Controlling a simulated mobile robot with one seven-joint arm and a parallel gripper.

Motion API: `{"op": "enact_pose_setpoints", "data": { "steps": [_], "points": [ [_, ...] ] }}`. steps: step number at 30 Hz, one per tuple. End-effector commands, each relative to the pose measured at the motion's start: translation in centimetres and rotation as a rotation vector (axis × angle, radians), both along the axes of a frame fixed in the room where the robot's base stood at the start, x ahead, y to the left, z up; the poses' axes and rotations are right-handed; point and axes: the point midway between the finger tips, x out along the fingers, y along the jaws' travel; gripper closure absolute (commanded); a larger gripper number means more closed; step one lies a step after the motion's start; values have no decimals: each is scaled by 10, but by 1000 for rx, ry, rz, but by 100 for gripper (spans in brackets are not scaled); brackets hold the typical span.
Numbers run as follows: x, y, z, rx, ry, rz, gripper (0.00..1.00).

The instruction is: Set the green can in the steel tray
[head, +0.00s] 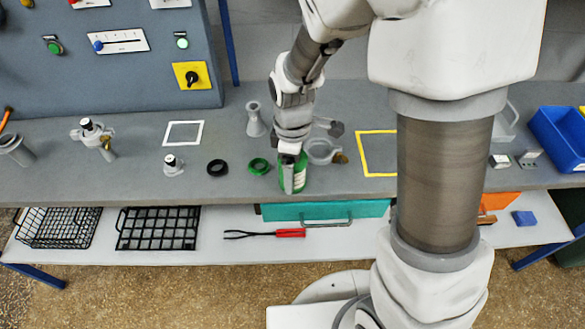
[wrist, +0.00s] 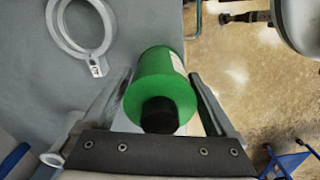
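The green can (head: 301,174) is at the front edge of the grey bench, upright or nearly so, partly hidden by my gripper (head: 290,176). In the wrist view the can (wrist: 152,65) fills the space between the two fingers, its black-capped end towards the camera. My gripper's fingers (wrist: 160,75) lie along both sides of the can and look closed on it. I cannot tell whether its base touches the bench.
A yellow-outlined square (head: 377,174) on the bench is empty. Wire baskets (head: 158,229) are on the lower shelf.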

Motion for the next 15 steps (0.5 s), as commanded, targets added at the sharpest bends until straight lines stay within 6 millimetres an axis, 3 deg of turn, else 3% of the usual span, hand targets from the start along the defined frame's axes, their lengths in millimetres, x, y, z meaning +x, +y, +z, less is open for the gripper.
{"op": "enact_pose_setpoints", "data": {
  "steps": [1,12,15],
  "points": [
    [0,0,0,0,0,0,20],
    [0,0,0,0,0,0,86],
    [0,0,1,1,-1,0,100]
  ]
}}
